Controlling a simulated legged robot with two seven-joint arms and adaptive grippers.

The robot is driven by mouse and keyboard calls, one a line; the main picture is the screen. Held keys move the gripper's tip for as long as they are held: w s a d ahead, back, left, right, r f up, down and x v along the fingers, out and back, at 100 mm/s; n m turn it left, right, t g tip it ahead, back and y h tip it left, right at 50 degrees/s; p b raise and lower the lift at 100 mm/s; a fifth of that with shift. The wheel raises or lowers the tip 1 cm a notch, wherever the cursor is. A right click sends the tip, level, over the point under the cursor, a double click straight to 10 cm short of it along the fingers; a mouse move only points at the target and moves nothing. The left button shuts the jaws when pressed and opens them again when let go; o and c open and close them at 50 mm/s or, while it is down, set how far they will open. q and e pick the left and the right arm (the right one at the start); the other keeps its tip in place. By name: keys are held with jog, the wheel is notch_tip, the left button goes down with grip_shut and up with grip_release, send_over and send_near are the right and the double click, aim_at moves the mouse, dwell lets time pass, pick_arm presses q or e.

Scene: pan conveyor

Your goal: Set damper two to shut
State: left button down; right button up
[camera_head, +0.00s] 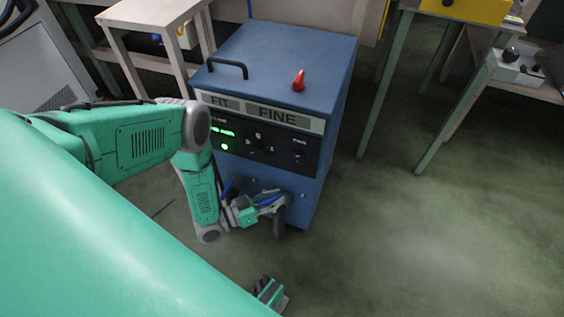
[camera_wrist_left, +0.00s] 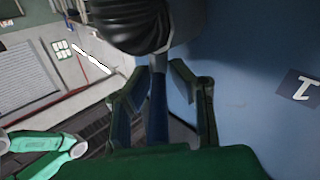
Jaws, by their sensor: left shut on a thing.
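A blue cabinet (camera_head: 283,66) with a FINE label stands in front of me. My left gripper (camera_head: 262,205) is low at its front face, beside a dark rounded part (camera_head: 281,222). In the left wrist view, a blue bar (camera_wrist_left: 157,110) runs between the fingers of my left gripper (camera_wrist_left: 160,78), which is shut on it. A large black ribbed knob (camera_wrist_left: 130,22) sits beyond the fingertips. A label (camera_wrist_left: 302,87) with a white numeral, seen at a slant, is on the blue face to the right. A green and dark piece (camera_head: 268,291) at the bottom edge looks like my right gripper; its fingers are unclear.
The cabinet has a black panel (camera_head: 260,143) with knobs and green lights, a red knob (camera_head: 299,80) and a black handle (camera_head: 227,67) on top. A pale table (camera_head: 150,12) is at the back left, and benches stand at the right. The floor (camera_head: 440,235) at the right is clear.

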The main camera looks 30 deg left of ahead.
pick_arm(q)
jog(key=shift+s+d+h, duration=0.1)
jog(key=shift+h, duration=0.2)
jog(key=c, duration=1.6)
grip_release()
jog(key=v, duration=1.2)
